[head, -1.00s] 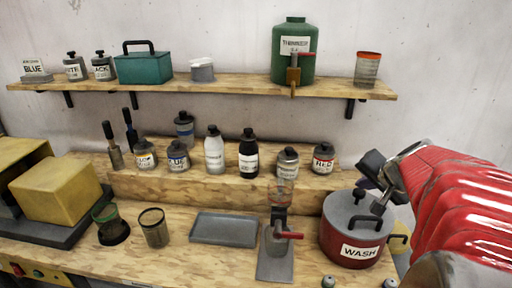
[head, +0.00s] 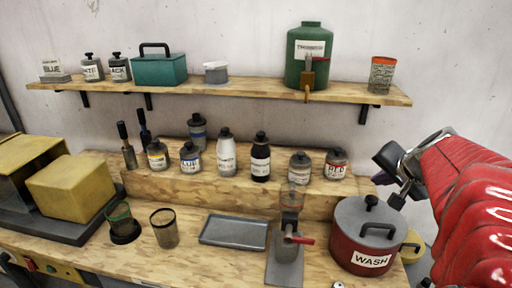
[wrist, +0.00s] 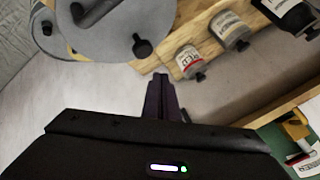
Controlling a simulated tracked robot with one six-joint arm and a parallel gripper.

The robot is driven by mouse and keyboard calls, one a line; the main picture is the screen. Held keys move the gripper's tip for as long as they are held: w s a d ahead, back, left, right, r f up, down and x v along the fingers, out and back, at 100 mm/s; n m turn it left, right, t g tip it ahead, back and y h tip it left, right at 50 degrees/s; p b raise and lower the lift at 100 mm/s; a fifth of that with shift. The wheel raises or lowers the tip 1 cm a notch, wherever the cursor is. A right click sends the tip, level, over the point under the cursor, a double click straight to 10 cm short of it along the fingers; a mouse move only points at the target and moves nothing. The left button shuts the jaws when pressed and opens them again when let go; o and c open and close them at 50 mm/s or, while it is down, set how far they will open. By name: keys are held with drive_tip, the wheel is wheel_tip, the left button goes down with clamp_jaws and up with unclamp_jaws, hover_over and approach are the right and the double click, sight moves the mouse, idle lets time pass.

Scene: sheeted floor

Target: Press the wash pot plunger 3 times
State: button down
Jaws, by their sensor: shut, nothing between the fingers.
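The red wash pot (head: 358,252) with its white WASH label stands at the right end of the bench. Its grey lid carries a black plunger knob (head: 371,201) and a black bar handle (head: 380,227). In the wrist view the round lid (wrist: 115,30) is at the upper left, with the plunger knob (wrist: 142,47) near its edge. My gripper (head: 396,201) is to the right of the plunger knob and apart from it in the head view. Its dark fingers (wrist: 162,92) are shut and empty, pointing up the wrist picture toward the knob.
A dispenser with a red lever (head: 290,240) stands left of the pot. Several paint bottles (head: 337,164) line the wooden step behind. A shelf (head: 230,91) above holds a green container (head: 308,55). A grey tray (head: 234,232) lies mid-bench.

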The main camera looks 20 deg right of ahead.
drive_tip(key=shift+r, duration=1.15)
